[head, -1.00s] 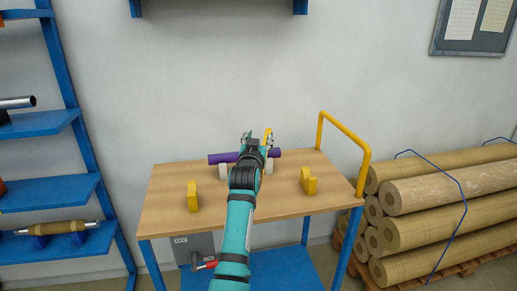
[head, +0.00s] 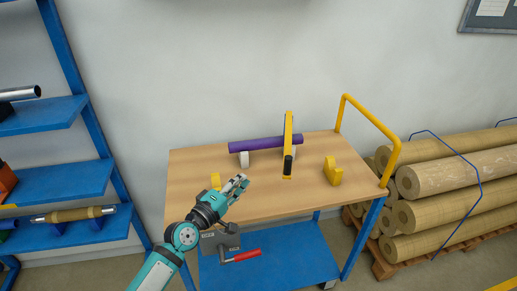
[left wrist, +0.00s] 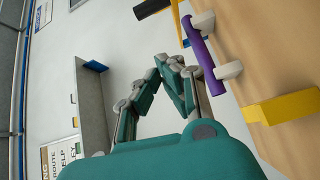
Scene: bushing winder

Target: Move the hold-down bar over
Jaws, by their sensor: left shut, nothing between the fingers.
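The yellow hold-down bar (head: 288,135) with a black grip (head: 288,163) passes in front of the purple tube (head: 262,145) in the head view, near the tube's right end. Whether it touches the tube I cannot tell. The tube lies on white supports (head: 244,159). My left gripper (head: 241,182) is shut and empty, above the table's front left part, apart from the bar. In the left wrist view its fingertips (left wrist: 165,60) come together, with the purple tube (left wrist: 203,48) beyond and the bar's black grip (left wrist: 152,8) at the top edge. My right gripper is not in view.
The wooden table top (head: 200,160) carries a yellow block (head: 334,170) at right and another (head: 215,181) beside my left gripper. A yellow rail (head: 372,123) stands at the right edge. Blue shelves (head: 60,182) stand left; large rolls (head: 440,182) lie right.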

